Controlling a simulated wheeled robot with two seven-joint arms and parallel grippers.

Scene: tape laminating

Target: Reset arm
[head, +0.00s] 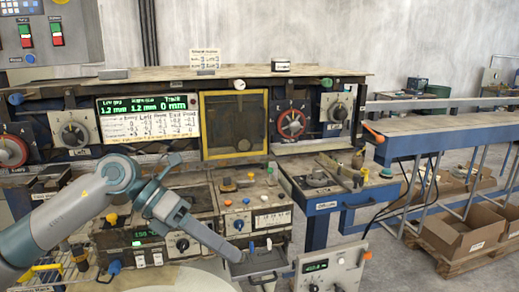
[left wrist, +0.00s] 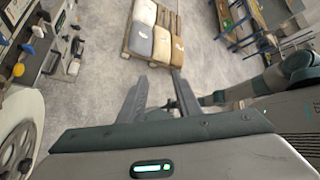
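My left arm comes in from the left in the head view, and its gripper (head: 222,248) hangs in front of the machine's control panels, seen side-on. In the left wrist view the two fingers of my left gripper (left wrist: 158,88) stand apart with nothing between them but floor. My right arm (left wrist: 270,82) shows at the right of the left wrist view. Its far end is partly hidden behind a left finger, and its fingers cannot be made out. The head view does not show my right arm.
A machine with a lit display (head: 148,118), a yellow-framed window (head: 234,125) and several knobs fills the middle. A blue-edged bench (head: 430,137) stands right, with cardboard boxes (head: 466,240) on a pallet below. The left wrist view shows sacks (left wrist: 152,28) on a pallet and open floor.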

